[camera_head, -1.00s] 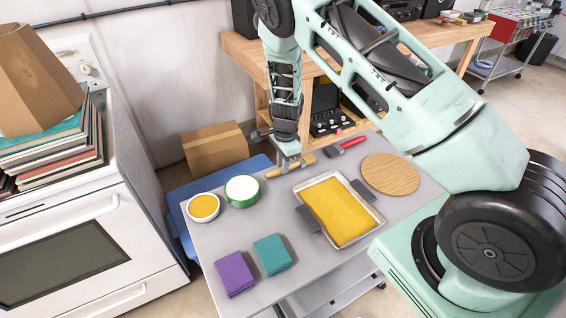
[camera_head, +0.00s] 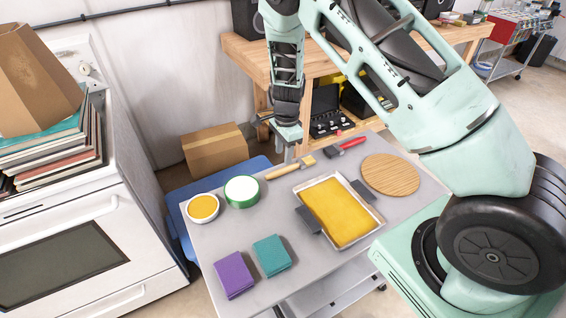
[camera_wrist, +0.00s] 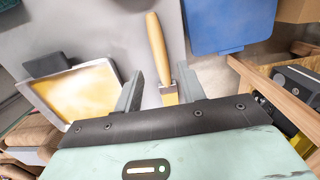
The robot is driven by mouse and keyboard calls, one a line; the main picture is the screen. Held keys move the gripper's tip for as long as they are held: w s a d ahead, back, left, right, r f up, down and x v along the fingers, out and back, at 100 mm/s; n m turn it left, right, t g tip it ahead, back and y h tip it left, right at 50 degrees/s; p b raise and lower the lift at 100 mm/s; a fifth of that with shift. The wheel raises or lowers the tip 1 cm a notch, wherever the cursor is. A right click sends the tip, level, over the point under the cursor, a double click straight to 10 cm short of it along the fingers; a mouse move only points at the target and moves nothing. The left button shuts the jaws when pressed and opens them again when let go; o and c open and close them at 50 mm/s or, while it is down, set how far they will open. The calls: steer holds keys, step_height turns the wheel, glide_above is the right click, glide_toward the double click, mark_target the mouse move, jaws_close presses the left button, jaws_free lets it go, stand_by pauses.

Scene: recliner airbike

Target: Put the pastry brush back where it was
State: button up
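The pastry brush (camera_head: 285,171), with a pale wooden handle and a light bristle end, lies on the grey cart top (camera_head: 215,240) near its back edge. My gripper (camera_head: 289,154) is above the brush, fingers pointing down, and looks clear of it. In the wrist view my gripper (camera_wrist: 164,90) is open, its two fingers wide apart with nothing held. There the brush handle (camera_wrist: 157,40) lies between and beyond the fingers. Its lower end is partly hidden by the gripper body.
A tray of yellow filling (camera_head: 340,210) sits in front, a red-handled tool (camera_head: 346,145) and a round wooden board (camera_head: 390,174) to the right. Purple (camera_head: 235,275) and teal (camera_head: 271,255) cloths lie in front.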

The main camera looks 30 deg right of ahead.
mark_target(284, 169)
steer(key=a+r+m+t+y, duration=0.1)
steer(key=a+r+m+t, duration=0.2)
steer(key=a+r+m, duration=0.65)
steer(key=a+r+m+t, duration=0.4)
steer(key=a+r+m, duration=0.2)
steer(key=r+m, duration=0.55)
steer(key=s+a+m+g, duration=0.1)
steer(key=s+m+g, duration=0.2)
steer(key=s+m, duration=0.9)
steer(key=s+a+m+g+h, duration=0.1)
steer(key=s+m+g, duration=0.3)
steer(key=s+m, duration=0.9)
steer(key=s+a+r, duration=0.1)
steer(key=s, duration=0.6)
steer(key=shift+s, duration=0.35)
